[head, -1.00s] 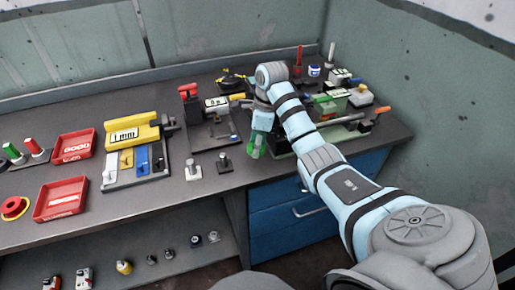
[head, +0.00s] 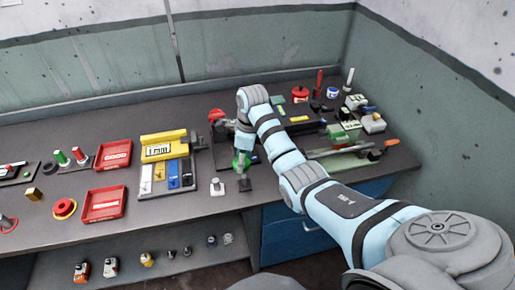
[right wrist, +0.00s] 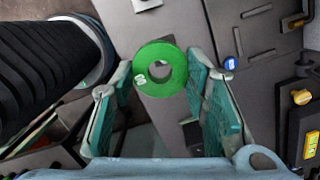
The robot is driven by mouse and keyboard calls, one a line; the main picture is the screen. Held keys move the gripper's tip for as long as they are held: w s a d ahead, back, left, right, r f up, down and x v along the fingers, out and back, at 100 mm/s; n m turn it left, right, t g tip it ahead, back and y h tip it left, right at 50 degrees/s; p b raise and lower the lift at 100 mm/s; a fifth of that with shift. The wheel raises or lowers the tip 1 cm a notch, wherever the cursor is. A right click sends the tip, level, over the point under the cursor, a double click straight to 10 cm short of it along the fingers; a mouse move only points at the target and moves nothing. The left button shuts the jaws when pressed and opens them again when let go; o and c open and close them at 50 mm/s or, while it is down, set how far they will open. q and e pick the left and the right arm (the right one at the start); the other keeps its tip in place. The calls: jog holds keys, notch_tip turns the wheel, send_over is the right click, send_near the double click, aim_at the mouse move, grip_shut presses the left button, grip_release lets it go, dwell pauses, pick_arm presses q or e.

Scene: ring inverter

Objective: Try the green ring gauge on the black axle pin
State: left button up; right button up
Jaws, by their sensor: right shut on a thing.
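My right gripper (head: 242,158) is shut on the green ring gauge (right wrist: 160,68), which sits between its teal finger pads in the right wrist view. The ring's hole faces the camera and shows only grey through it. In the head view the gripper hangs just above and slightly behind the black axle pin (head: 245,184), which stands on the bench by its front edge. The arm and fingers partly cover the ring there. I cannot tell whether ring and pin touch. A lighter pin (head: 217,187) stands just left of the black one. My left gripper is not in view.
A yellow gauge stand (head: 163,147) with coloured blocks, red trays (head: 104,204) and red and green pins lie to the left. A fixture with a red knob (head: 216,115) stands close behind the gripper. Tools and a vise-like device (head: 345,157) crowd the right.

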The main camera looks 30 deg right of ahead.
aim_at(245, 175)
jog(key=shift+w+d+r, duration=0.1)
jog(key=shift+w+d, duration=0.1)
jog(key=shift+d, duration=0.25)
notch_tip(245, 175, down, 5)
jog(key=b, duration=0.3)
jog(key=shift+r+b, duration=0.2)
jog(key=shift+b, duration=0.1)
jog(key=shift+f+b, duration=0.45)
jog(key=shift+f+b, duration=1.05)
dwell(1.0)
jog(key=shift+r, duration=0.15)
dwell(0.8)
jog(key=shift+r+p, duration=3.15)
jog(key=shift+r, duration=0.1)
